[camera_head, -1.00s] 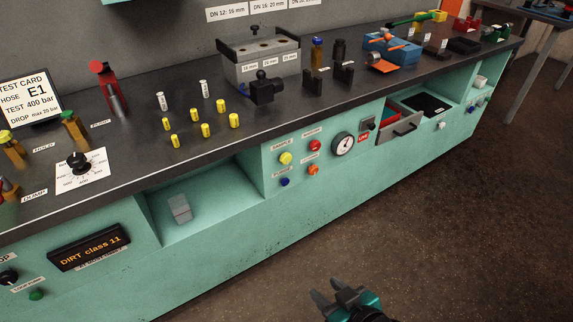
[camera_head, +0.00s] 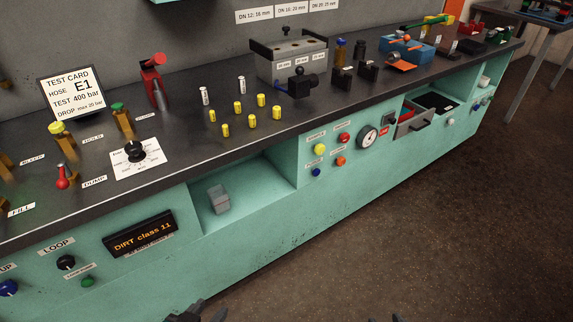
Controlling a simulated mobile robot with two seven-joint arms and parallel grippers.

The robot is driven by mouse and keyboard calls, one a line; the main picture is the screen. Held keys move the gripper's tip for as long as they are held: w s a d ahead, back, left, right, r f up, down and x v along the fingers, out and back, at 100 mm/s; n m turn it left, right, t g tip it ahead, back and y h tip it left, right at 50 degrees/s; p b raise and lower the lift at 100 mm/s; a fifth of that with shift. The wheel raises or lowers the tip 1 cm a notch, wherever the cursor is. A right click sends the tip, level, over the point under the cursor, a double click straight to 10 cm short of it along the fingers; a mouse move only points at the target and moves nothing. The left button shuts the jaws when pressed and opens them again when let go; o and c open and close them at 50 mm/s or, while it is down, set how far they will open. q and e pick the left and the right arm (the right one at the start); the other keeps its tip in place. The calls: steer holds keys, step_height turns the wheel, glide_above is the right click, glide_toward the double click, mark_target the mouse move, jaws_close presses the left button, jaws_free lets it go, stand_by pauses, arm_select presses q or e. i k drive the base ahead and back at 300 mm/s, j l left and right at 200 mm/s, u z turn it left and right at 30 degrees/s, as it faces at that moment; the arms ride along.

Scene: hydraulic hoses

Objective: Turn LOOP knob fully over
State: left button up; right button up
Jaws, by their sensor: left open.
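The LOOP knob (camera_head: 66,262) is a small round black knob on the teal front panel at the lower left of the head view, below the LOOP label (camera_head: 56,246). My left gripper (camera_head: 205,312) shows only as dark fingertips at the bottom edge. It is open, to the right of the knob and apart from it, and the rest of it is cut off. Small dark tips at the bottom edge farther right look like my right gripper (camera_head: 385,319); too little shows to tell its state.
A blue knob (camera_head: 8,288) is left of the LOOP knob and a green button (camera_head: 87,282) is just below right. The DIRT class 11 display (camera_head: 140,235) is to the right. An open shelf holds a grey block (camera_head: 218,199). The floor (camera_head: 400,240) is clear.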

mark_target(66, 263)
steer(key=k+j+z, duration=0.1)
steer(key=j, duration=0.3)
steer(key=k+j+z, duration=0.1)
steer(key=k+j, duration=0.35)
steer(key=j, duration=0.15)
steer(key=k+j+u, duration=0.1)
steer(key=j, duration=0.15)
steer(key=u, duration=1.05)
steer(key=j+u, duration=0.25)
steer(key=u, duration=0.15)
steer(key=j+u, duration=0.25)
steer(key=u, duration=0.15)
